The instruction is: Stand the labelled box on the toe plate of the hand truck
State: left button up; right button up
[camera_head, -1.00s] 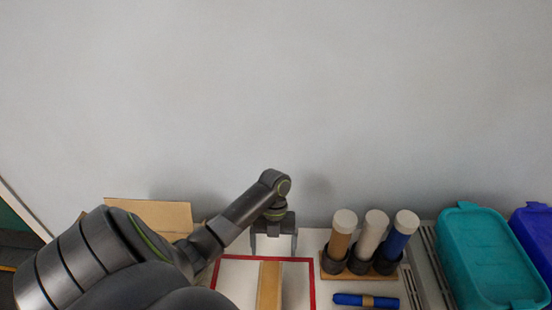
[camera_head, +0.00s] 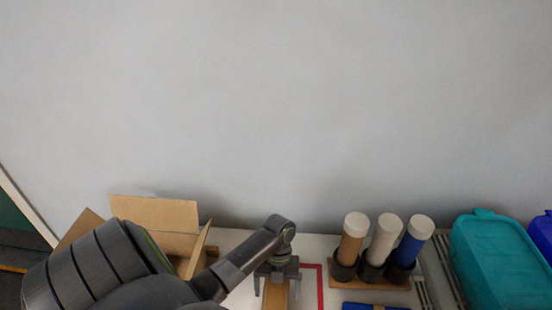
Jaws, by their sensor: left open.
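My left gripper (camera_head: 276,290) is open and points down at the table's lower middle, inside a red outline. A narrow tan strip (camera_head: 275,302), perhaps a thin box or piece of cardboard, shows between and below its fingers; I cannot tell whether they touch it. An open cardboard box (camera_head: 155,212) with raised flaps stands at the left, partly hidden by my left arm. No label shows on it. No hand truck or toe plate is in view. My right gripper is not in view.
A wooden rack (camera_head: 375,284) holds brown, white and blue capped tubes right of the gripper. Teal (camera_head: 495,262) and blue (camera_head: 543,235) bins stand at the right. A grey wall closes off the back.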

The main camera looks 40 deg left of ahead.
pick_arm(q)
jog(key=shift+x, duration=1.6)
jog(key=shift+s, duration=0.1)
jog(key=shift+r, duration=0.1)
jog(key=c, duration=1.4)
